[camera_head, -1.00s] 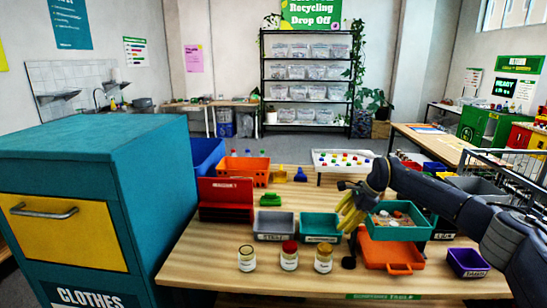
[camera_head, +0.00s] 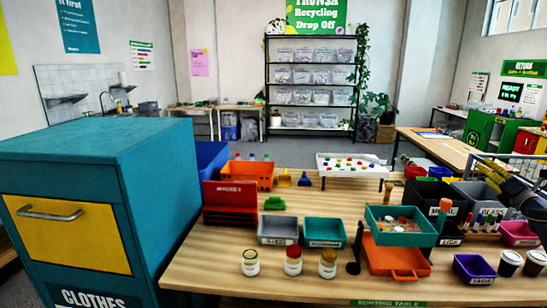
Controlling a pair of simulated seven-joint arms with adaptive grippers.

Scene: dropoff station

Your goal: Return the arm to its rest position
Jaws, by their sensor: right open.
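My right gripper (camera_head: 494,176), with yellow fingers, is at the right edge of the head view. It is open, with nothing seen between its fingers, above and behind the bins on the right side of the sorting table (camera_head: 225,268). Part of its dark arm shows at the right edge and the rest is out of frame. My left gripper is not in view.
Jars (camera_head: 292,262) stand at the table's front. A teal tray (camera_head: 394,226) sits over an orange tray (camera_head: 397,262), with a purple bin (camera_head: 474,268) and dark cups (camera_head: 510,263) to the right. A teal clothes cabinet (camera_head: 95,150) fills the left.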

